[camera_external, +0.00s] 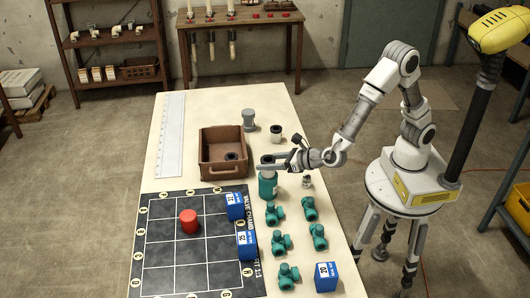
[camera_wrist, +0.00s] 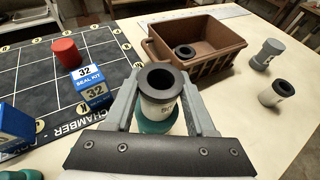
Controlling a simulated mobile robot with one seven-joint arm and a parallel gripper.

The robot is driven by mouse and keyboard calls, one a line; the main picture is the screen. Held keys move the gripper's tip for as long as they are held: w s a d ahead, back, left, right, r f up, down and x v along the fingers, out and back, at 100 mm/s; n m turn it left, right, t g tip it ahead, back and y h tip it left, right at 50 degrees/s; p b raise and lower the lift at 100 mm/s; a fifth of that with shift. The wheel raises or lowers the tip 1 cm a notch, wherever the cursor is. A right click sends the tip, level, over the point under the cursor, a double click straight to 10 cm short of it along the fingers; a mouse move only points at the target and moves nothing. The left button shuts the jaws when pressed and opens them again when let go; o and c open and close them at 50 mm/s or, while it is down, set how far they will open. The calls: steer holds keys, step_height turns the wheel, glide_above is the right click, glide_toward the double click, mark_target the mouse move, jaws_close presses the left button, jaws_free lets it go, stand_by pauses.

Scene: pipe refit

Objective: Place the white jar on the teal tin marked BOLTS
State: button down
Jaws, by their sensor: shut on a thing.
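The white jar (camera_wrist: 157,106) has a black ring-shaped top and partly hidden dark lettering. My gripper (camera_wrist: 158,84) is shut on it, one finger on each side, and the jar looks upright. The teal tin (camera_external: 267,187) stands on the table directly below the jar; its teal edge also shows under the jar in the wrist view (camera_wrist: 155,126). In the external view my gripper (camera_external: 268,167) is at the level just above the tin. I cannot tell whether jar and tin touch. The tin's marking is not readable.
A brown crate (camera_external: 222,170) with a black ring inside stands left of the tin. Another white jar with a black top (camera_external: 276,134) and a grey cylinder (camera_external: 249,121) stand behind. Teal valves (camera_external: 280,244) and blue boxes (camera_external: 246,246) are in front. A red cylinder (camera_external: 189,222) stands on the grid mat.

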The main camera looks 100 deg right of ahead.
steer(key=shift+f, duration=0.1)
steer(key=shift+c, duration=1.2)
jaws_free()
